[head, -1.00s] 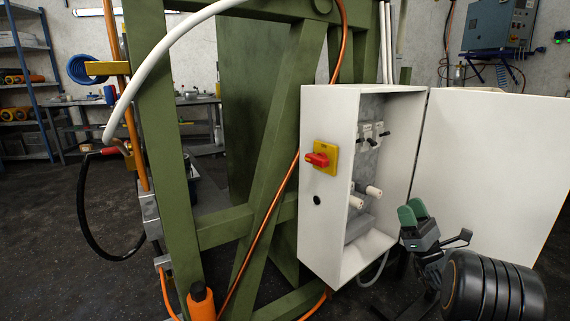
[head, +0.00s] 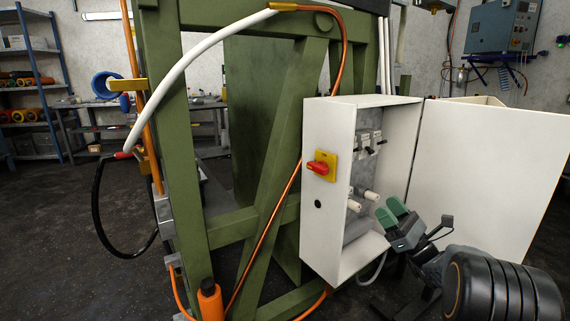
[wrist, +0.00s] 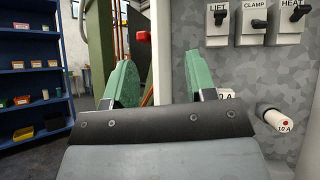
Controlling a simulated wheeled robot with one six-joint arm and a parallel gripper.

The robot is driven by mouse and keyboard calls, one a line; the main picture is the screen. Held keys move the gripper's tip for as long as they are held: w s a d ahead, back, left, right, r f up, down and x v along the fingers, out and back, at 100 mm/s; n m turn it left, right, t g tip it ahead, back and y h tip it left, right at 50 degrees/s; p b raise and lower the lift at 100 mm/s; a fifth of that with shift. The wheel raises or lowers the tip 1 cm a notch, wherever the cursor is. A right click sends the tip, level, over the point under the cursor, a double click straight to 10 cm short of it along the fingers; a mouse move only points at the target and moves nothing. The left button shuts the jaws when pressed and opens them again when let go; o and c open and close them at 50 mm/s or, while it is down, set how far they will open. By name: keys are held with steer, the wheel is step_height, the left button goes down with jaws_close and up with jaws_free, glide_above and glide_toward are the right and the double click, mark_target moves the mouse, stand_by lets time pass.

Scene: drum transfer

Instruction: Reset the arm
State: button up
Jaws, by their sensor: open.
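My gripper (head: 391,212) with green fingers is in front of the open white electrical cabinet (head: 315,236), at its lower right in the head view. In the wrist view my gripper (wrist: 158,82) has its two green fingers apart with nothing between them. Inside the cabinet, switches labelled LIFT (wrist: 218,22), CLAMP (wrist: 256,20) and HEAT (wrist: 292,16) sit at the top. A white cylindrical fuse marked 10 A (wrist: 275,119) sticks out at the right. Another 10 A label shows partly behind the right finger.
The cabinet door (head: 485,170) stands open to the right of my gripper. A red rotary switch on a yellow plate (head: 322,165) is on the cabinet's side. A green steel frame (head: 178,130) stands left of it. Blue shelves (wrist: 30,85) are farther off.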

steer(key=s+a+r+n+g+h+p, duration=0.3)
steer(key=s+a+r+n+g+p, duration=0.3)
steer(key=a+p, duration=0.25)
steer(key=s+a+r+n+g+h+p, duration=0.35)
steer(key=s+a+n+g+p, duration=0.35)
steer(key=a+g, duration=0.25)
steer(key=s+d+r+n+t+h+p, duration=0.1)
steer(key=s+d+r+n+h+p, duration=0.3)
steer(key=p, duration=0.5)
steer(key=s+d+r+n+h+p, duration=0.3)
steer(key=s+r+n+h+p, duration=0.2)
steer(key=h+p, duration=0.4)
steer(key=s+n, duration=0.1)
steer(key=n, duration=0.1)
steer(key=shift+s+d+r+n+t, duration=0.2)
steer(key=shift+s+d+n+t, duration=0.1)
steer(key=shift+d+n+t, duration=0.1)
steer(key=shift+h, duration=0.25)
steer(key=shift+c, duration=0.4)
